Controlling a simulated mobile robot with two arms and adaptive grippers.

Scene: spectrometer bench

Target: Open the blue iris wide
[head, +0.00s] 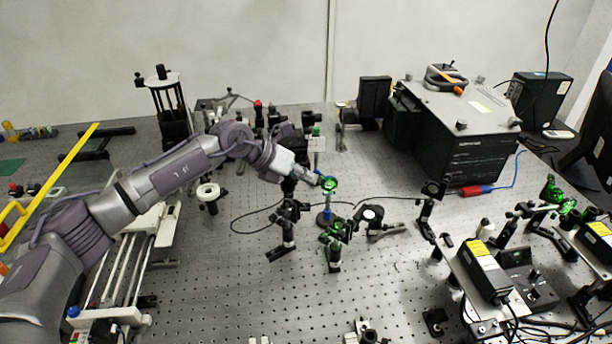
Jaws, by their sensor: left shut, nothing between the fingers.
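An iris with a small green-lit ring (329,184) stands on a thin post with a blue lower part (326,215), in the middle of the bench in the head view. I take it for the blue iris by that blue part. How wide its aperture is cannot be made out. My left gripper (319,181) comes in from the left and is shut and empty, with its tips right at the ring's left side. Whether they touch the ring or its lever cannot be told. My right gripper is not in view.
Black post-mounted optics (288,222) stand close left of the iris, and a green-topped mount (334,246) stands just in front. A ring mount (371,214) is to the right. A large black box (465,160) fills the back right. The front middle of the perforated bench (250,290) is mostly clear.

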